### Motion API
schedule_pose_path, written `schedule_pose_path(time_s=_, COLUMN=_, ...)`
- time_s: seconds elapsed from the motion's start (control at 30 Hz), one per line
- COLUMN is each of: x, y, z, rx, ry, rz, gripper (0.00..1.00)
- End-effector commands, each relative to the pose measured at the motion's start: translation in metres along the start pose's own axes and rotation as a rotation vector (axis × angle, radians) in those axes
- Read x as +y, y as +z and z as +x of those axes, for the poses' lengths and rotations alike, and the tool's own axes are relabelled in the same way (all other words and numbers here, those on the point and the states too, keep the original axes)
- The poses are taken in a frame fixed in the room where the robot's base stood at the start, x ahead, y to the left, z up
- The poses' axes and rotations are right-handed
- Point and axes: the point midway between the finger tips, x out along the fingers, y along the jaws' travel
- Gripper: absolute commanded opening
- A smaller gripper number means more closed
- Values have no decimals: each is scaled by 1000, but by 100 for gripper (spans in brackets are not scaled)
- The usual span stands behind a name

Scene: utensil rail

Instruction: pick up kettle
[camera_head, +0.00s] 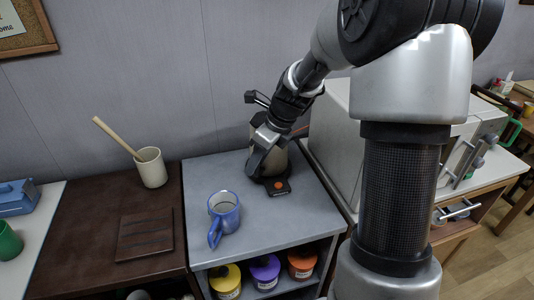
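The kettle (279,162) has a dull metallic body and stands on a dark base (276,188) with an orange spot, at the back right of the grey counter. My gripper (259,160) is down in front of the kettle and at its left side, hiding much of it. The gripper overlaps the kettle in this view. I cannot tell whether the fingers touch it or are shut on its handle.
Left are a cream cup (152,168) with a wooden stick and a dark board (145,235). A white appliance (335,130) stands close right. Colored jars (265,271) sit below.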

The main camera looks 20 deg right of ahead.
Motion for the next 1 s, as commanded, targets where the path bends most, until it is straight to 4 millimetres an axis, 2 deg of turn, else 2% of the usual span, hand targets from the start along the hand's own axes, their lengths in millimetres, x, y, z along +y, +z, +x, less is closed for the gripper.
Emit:
schedule_pose_path(time_s=0.1, x=0, y=0, z=8, rx=0, ry=0, rz=-1, gripper=36)
schedule_pose_path(time_s=0.33, x=0, y=0, z=8, rx=0, ry=-1, rz=-1, gripper=34)
schedule_pose_path(time_s=0.53, x=0, y=0, z=8, rx=0, ry=0, rz=-1, gripper=0)
schedule_pose_path(time_s=1.0, x=0, y=0, z=8, rx=0, ry=0, rz=-1, gripper=0)
